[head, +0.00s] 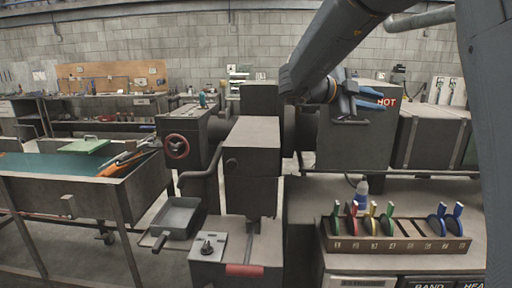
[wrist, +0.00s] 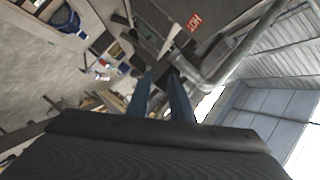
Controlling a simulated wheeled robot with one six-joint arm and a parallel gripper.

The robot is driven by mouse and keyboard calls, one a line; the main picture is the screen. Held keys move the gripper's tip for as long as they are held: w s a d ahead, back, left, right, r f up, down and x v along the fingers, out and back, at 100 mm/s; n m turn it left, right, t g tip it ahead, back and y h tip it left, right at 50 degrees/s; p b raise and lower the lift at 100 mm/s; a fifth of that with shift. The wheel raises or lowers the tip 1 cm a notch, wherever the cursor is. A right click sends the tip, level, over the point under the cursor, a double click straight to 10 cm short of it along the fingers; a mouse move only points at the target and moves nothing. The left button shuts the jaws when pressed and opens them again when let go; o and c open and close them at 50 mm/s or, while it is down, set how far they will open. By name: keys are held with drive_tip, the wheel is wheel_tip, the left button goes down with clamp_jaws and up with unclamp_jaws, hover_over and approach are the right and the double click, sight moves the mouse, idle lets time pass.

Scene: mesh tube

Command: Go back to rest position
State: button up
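My gripper (head: 376,98) hangs in the upper right of the head view, at the end of my dark arm that comes down from the top right. Its two blue fingers are apart, with nothing seen between them. It is in front of a dark cabinet marked HOT, well above the bench top. In the wrist view my gripper (wrist: 160,85) shows the two blue fingers spread with a gap, tilted against the room.
A rack (head: 395,243) of several coloured discs stands on the bench at lower right, with a bottle (head: 362,188) behind it. A dark machine (head: 252,150) with a tray (head: 178,218) stands in the middle. A table (head: 60,188) with tools is at left.

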drive_tip(key=w+a+f+n+t+y, duration=0.45)
drive_tip(key=w+n+t, duration=0.25)
drive_tip(key=n, duration=0.2)
drive_tip(key=s+a+f+n+y, duration=0.3)
drive_tip(key=a+f+n+y, duration=0.5)
drive_tip(key=f, duration=0.3)
drive_tip(key=s+a+f+n+g+y, duration=0.3)
drive_tip(key=s+f+n+g, duration=0.2)
drive_tip(key=s+f, duration=0.7)
drive_tip(key=s+d+f+n+g, duration=0.1)
drive_tip(key=s+f+n+g, duration=0.1)
drive_tip(key=s, duration=0.7)
drive_tip(key=s+d+f+n+g, duration=0.1)
drive_tip(key=s+f+g, duration=0.3)
drive_tip(key=s, duration=0.6)
drive_tip(key=shift+d+f+n+h, duration=0.3)
drive_tip(key=shift+n+h, duration=0.05)
drive_tip(key=shift+n, duration=0.05)
drive_tip(key=shift+s, duration=0.1)
